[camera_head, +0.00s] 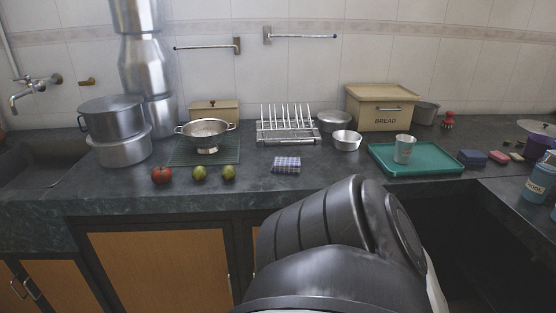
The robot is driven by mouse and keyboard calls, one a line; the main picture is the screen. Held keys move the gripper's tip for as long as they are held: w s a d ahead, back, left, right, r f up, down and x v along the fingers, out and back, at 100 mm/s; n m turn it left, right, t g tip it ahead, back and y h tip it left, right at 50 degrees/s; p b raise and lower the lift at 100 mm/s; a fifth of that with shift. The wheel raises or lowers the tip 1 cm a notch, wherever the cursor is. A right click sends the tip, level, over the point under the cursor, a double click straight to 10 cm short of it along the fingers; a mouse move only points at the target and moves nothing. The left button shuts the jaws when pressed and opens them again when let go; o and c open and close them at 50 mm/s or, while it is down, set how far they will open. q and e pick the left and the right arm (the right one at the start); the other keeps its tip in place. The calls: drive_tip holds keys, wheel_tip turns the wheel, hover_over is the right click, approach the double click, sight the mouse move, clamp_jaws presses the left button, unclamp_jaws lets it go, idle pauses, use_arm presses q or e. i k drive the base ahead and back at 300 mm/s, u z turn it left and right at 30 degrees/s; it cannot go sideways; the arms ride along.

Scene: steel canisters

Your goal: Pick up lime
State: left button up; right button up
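Two small yellow-green round fruits, which look like limes, sit near the front edge of the dark counter. The left lime (199,173) is beside a red tomato, and the right lime (228,172) is a little to its right, with a small gap between them. Both rest on the bare counter in front of a glass board. Neither of my grippers is in view. A dark, rounded part of my own arm fills the bottom centre and hides the counter front and cabinet there.
The tomato (162,175) sits left of the limes. Behind them a metal colander (205,132) stands on the glass board (226,154). Stacked pots (122,150) are at left, a checked cloth (286,165) at right. A green tray (436,168) holds a cup (404,149).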

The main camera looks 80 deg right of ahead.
sight(228, 173)
drive_tip(key=z, duration=2.1)
